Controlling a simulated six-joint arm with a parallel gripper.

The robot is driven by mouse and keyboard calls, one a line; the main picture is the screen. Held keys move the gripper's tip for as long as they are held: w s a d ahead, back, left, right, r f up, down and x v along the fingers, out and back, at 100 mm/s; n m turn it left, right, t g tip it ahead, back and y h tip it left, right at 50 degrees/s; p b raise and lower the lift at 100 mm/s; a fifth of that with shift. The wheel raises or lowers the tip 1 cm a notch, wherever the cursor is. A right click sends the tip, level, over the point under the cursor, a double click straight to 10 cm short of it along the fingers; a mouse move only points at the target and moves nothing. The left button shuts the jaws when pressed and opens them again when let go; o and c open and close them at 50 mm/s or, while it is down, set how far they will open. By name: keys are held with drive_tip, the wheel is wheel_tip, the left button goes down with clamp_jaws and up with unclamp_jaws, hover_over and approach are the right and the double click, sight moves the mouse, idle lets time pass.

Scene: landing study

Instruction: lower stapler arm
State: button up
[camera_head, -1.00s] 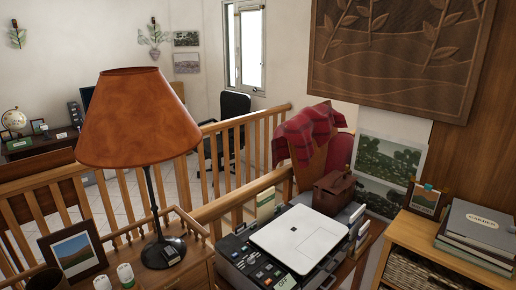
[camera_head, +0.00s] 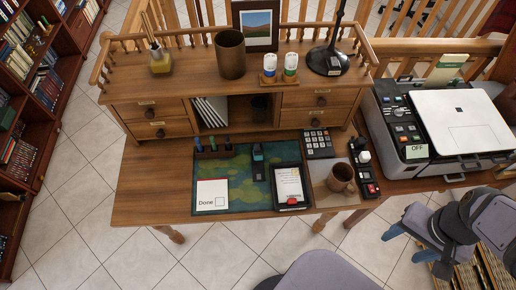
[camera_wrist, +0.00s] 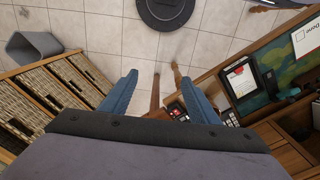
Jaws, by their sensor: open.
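A small dark object with a teal top, which looks like the stapler (camera_head: 258,158), stands on the green patterned mat (camera_head: 236,196) on the desk. It is too small to tell clearly how its arm is set. It also seems to show at the right of the wrist view (camera_wrist: 287,93). My gripper (camera_head: 408,243) is at the lower right of the head view, off the desk's right front and well apart from the stapler. Its blue fingers are apart, with floor tiles between them in the wrist view (camera_wrist: 160,74). It is empty.
Around the mat are a "Done" card (camera_head: 211,194), a black-framed clipboard (camera_head: 290,187), a brown mug (camera_head: 341,178) and a calculator (camera_head: 318,144). A printer (camera_head: 420,130) stands at the right. A grey chair (camera_head: 325,273) is in front. The desk's left side (camera_head: 155,190) is clear.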

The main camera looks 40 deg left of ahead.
drive_tip(key=shift+c, duration=0.5)
